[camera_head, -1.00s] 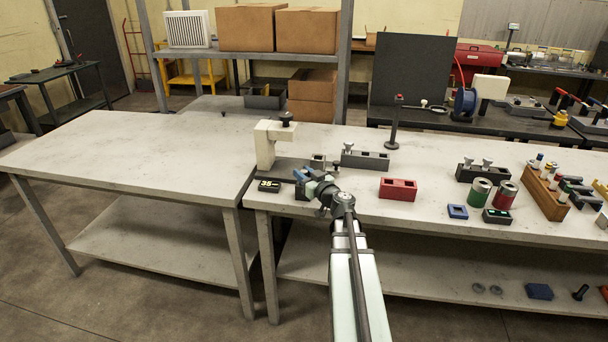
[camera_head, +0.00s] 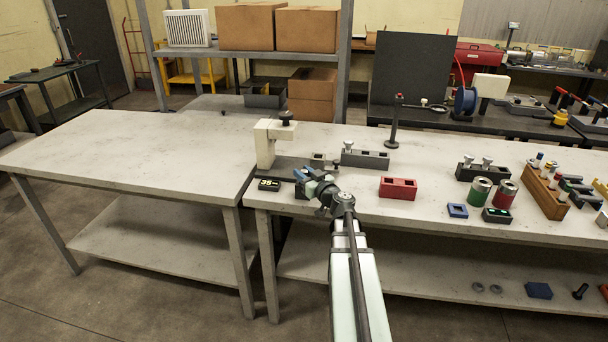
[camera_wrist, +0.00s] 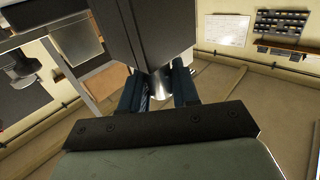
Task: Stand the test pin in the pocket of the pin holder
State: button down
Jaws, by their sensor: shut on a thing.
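My gripper (camera_head: 300,175) is low over the near left part of the bench, its blue fingers pointing left. In the wrist view my gripper (camera_wrist: 158,92) is closed around a short silver round piece (camera_wrist: 160,84), probably the test pin. A large dark block (camera_wrist: 145,35) covers its upper part, so I cannot tell whether it stands in a pocket or is free. In the head view the held piece is too small to make out. A grey block (camera_head: 372,161) behind to the right has a silver-headed pin (camera_head: 347,146) at its left end; it may be the pin holder.
A cream post (camera_head: 264,146) with a black knob (camera_head: 286,117) stands just behind my gripper. A small display (camera_head: 268,184) lies to its left. The left table (camera_head: 130,150) is bare.

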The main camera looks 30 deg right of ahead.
dwell(0.3)
jog(key=c, duration=0.8)
grip_release()
jog(key=shift+o, duration=0.2)
jog(key=shift+s, duration=0.15)
jog(key=s, duration=0.7)
jog(key=shift+s, duration=0.15)
